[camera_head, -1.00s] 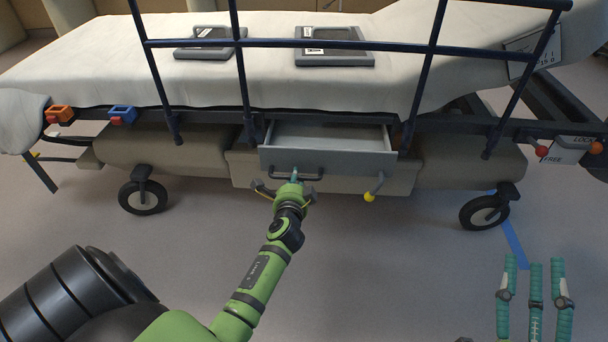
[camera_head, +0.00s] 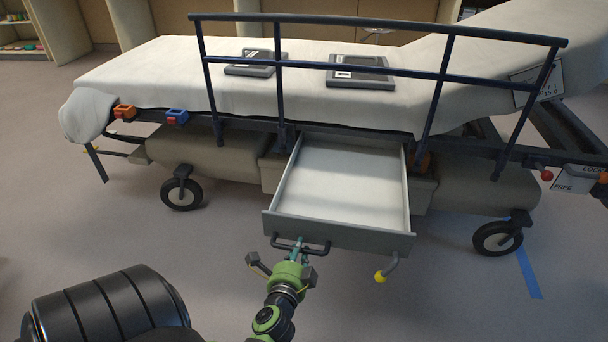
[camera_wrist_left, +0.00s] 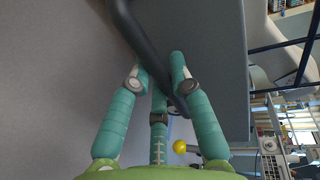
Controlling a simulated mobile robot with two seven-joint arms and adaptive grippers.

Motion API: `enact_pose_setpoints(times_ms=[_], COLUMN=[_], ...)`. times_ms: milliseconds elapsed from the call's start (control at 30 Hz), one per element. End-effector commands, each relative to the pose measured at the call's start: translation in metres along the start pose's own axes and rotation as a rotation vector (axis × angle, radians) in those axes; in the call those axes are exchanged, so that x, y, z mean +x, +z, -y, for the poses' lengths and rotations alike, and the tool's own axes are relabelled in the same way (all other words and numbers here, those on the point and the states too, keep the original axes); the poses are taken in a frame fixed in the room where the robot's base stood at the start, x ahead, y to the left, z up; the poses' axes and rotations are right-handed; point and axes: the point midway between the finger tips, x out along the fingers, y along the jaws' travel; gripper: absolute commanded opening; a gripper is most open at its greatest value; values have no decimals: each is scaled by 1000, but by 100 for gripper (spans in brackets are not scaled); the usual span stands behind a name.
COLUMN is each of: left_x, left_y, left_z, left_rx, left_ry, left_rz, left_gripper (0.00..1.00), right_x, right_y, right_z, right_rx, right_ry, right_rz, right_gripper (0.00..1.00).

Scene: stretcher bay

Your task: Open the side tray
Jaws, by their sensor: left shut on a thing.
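The side tray (camera_head: 341,185) is a grey drawer under the stretcher, pulled far out toward me, and its inside is empty. Its front panel (camera_head: 340,235) carries a dark bar handle (camera_head: 318,247) on the left part. My left gripper (camera_head: 297,251) is shut on the handle from the front. In the left wrist view, the teal fingers (camera_wrist_left: 160,90) are around the dark handle (camera_wrist_left: 140,40), close to the grey front panel (camera_wrist_left: 212,60). My right gripper is not in view.
The stretcher (camera_head: 200,85) has a dark blue side rail (camera_head: 370,50) above the tray and wheels (camera_head: 181,194) at both ends. A yellow-tipped lever (camera_head: 381,277) hangs at the tray's right. Two grey flat cases (camera_head: 357,71) lie on the sheet. The floor in front is clear.

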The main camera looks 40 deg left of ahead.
Motion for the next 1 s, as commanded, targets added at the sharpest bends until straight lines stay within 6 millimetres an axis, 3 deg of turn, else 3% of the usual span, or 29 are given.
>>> enact_pose_setpoints(times_ms=[433, 467, 500, 867, 1000], left_x=[-4, -4, -4, -4, -6], left_y=[0, 0, 0, 0, 1], left_z=[-1, -1, -1, 1, 14], left_rx=[1, 1, 1, 1, 5], left_ry=[-2, -2, -2, -2, -8], left_rz=[-2, -3, -2, -2, -2], left_gripper=[0, 29, 45, 46, 46], right_x=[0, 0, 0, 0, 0], right_y=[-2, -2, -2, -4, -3], right_z=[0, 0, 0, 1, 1], right_rx=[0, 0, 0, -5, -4], right_ry=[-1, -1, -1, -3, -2], right_rz=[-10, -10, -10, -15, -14], right_gripper=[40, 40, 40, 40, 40])
